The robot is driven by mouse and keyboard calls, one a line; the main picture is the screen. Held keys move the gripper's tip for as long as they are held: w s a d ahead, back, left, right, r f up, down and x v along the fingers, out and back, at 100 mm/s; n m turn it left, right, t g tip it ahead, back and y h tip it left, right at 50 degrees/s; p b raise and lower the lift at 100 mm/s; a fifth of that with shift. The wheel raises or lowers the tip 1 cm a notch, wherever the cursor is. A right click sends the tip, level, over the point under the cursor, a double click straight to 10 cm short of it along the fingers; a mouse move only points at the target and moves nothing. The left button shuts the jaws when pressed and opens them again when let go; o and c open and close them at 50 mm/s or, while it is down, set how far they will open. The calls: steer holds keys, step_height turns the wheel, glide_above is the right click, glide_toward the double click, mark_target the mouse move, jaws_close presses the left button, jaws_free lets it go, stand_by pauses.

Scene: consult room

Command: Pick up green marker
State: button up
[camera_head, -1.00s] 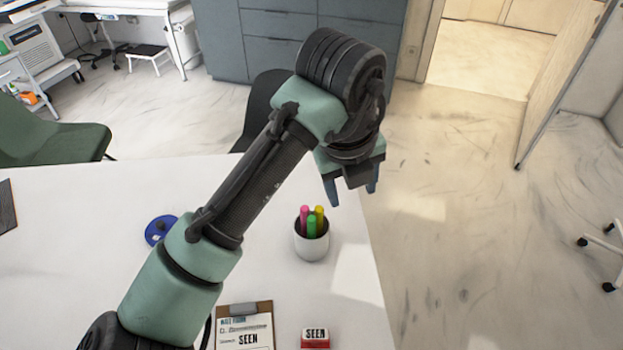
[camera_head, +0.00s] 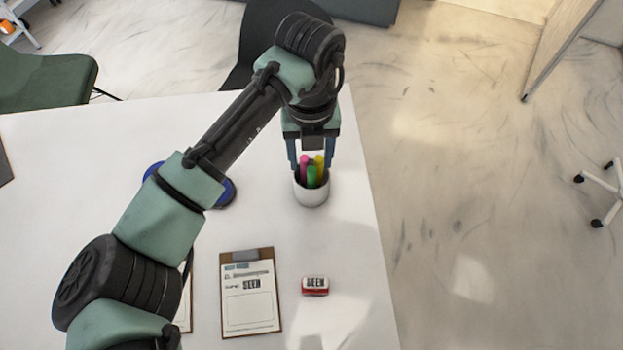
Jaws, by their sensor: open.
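The green marker (camera_head: 312,176) stands upright in a white cup (camera_head: 311,195) near the right side of the white table. A pink marker (camera_head: 305,168) and a yellow marker (camera_head: 319,163) stand in the same cup, behind the green one. My gripper (camera_head: 312,168) is open, pointing down at the cup. Its two blue fingers show to the left and right of the markers. I cannot tell how high the fingertips are above the cup's rim, and nothing is seen held.
A red stamp (camera_head: 315,286) and a clipboard (camera_head: 251,300) lie nearer on the table (camera_head: 350,235). A blue round object (camera_head: 226,193) is partly hidden behind my arm. A dark chair (camera_head: 262,40) stands behind the table and a green chair (camera_head: 50,80) at the left.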

mark_target(312, 169)
steer(key=f, duration=0.4)
steer(key=shift+w+d+f, duration=0.1)
steer(key=shift+w+f, duration=0.05)
steer(key=shift+w, duration=0.1)
jaws_close()
